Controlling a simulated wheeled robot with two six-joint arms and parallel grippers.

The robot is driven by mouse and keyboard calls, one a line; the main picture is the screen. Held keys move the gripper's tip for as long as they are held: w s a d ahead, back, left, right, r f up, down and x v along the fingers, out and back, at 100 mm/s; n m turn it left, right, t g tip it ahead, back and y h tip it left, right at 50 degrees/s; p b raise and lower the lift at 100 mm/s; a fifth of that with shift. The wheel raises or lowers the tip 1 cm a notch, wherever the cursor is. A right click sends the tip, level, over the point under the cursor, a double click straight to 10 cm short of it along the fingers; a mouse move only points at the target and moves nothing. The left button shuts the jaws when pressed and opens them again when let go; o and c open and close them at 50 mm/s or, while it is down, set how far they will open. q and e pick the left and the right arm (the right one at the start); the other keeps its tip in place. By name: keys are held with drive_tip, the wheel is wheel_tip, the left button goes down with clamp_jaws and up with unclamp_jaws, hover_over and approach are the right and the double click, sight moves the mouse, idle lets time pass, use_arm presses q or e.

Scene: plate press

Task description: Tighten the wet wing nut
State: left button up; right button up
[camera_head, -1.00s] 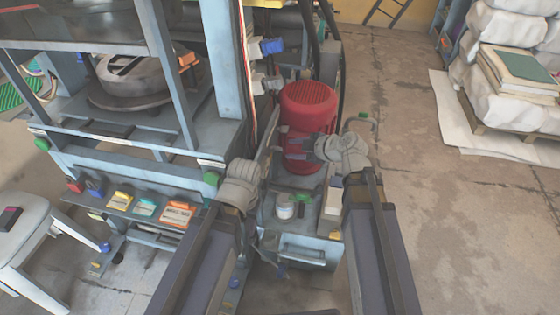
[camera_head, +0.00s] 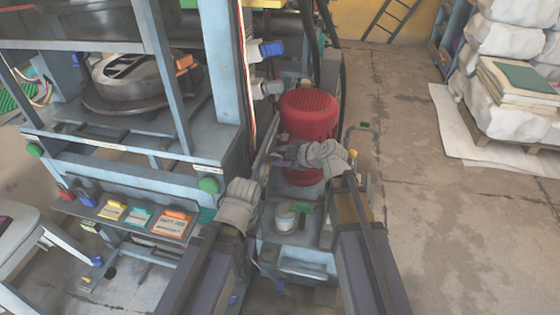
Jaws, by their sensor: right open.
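I cannot make out a wet wing nut for certain. My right gripper (camera_head: 286,155) is open, with purple-grey fingers pointing left at the lower left side of a red ribbed motor (camera_head: 310,118). I cannot tell whether the fingers touch anything. My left gripper (camera_head: 266,143) reaches up beside the press frame (camera_head: 222,75), just left of the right gripper's fingers. Its fingers are seen nearly edge-on, so its opening is unclear. The area between the two grippers is partly hidden by them.
Below the grippers, a blue-grey tray (camera_head: 298,268) holds a pale can (camera_head: 285,218) and a small green item (camera_head: 304,208). A shelf with coloured packs (camera_head: 172,223) and a white stool (camera_head: 18,240) stand left. Wrapped stacks (camera_head: 510,110) stand right. Floor between is clear.

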clamp_jaws()
idle(0.3)
idle(0.4)
drive_tip(key=shift+w+r+m+g+p, duration=0.2)
drive_tip(key=shift+m+g+p, duration=0.15)
drive_tip(key=shift+p, duration=0.35)
drive_tip(key=shift+w+m+g+p, duration=0.15)
drive_tip(key=shift+m+g+p, duration=0.2)
drive_tip(key=shift+g+p, duration=0.45)
drive_tip(key=shift+d+f+m+g+y, duration=0.1)
drive_tip(key=shift+m+g+y, duration=0.25)
drive_tip(key=shift+g, duration=0.5)
drive_tip(key=shift+m+g, duration=0.45)
drive_tip(key=shift+g, duration=0.15)
drive_tip(key=shift+p, duration=0.3)
